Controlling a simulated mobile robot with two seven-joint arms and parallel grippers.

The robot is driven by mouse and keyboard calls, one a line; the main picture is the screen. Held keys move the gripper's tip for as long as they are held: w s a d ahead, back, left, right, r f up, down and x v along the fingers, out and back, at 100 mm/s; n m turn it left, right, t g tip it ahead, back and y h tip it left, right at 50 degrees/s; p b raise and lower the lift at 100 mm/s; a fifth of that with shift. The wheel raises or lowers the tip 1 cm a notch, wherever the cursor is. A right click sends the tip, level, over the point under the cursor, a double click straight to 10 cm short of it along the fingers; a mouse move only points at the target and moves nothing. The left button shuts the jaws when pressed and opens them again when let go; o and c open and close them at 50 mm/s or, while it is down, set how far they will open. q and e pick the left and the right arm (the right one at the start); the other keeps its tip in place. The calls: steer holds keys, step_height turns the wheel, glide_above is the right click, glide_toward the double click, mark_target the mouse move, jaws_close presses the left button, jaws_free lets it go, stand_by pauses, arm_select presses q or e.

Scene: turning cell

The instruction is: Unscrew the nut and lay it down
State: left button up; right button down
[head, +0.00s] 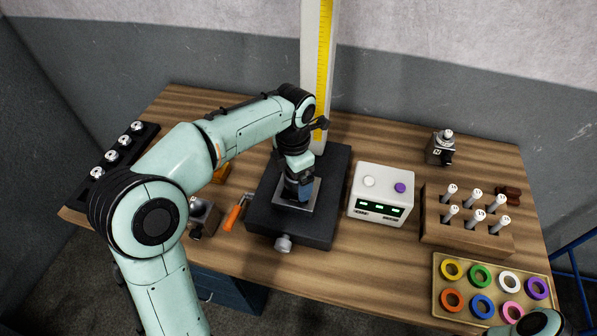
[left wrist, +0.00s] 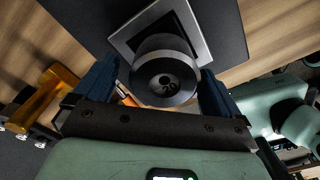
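My left gripper (head: 298,188) points down over the square plate (head: 317,196) on the dark base of the height stand (head: 262,207). In the left wrist view, a round dark metal piece (left wrist: 164,79) with a recessed centre stands on the plate between the two blue fingers of my left gripper (left wrist: 160,75). A narrow gap shows beside it on the left; contact on the right is unclear. I cannot tell for sure whether this piece is the nut. A dark block with a round metal top (head: 440,148) stands at the back right. My right gripper is not in view.
A white box with green displays (head: 380,196) stands right of the stand. Beyond it are a wooden pin block (head: 432,228) and a tray of coloured rings (head: 440,296). An orange-handled tool (head: 234,214) lies left of the stand. A dark rack (head: 104,172) is at far left.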

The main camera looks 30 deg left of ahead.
arm_select(q)
steer(key=shift+s+r, duration=0.15)
steer(key=shift+w+d+r, duration=0.15)
steer(key=shift+w+r, duration=0.05)
steer(key=shift+r, duration=0.15)
step_height(320, 180, up, 13)
steer(key=p, duration=0.2)
steer(key=shift+s+a+f+p, duration=0.15)
steer(key=shift+a+f+p, duration=0.05)
steer(key=shift+p, duration=0.1)
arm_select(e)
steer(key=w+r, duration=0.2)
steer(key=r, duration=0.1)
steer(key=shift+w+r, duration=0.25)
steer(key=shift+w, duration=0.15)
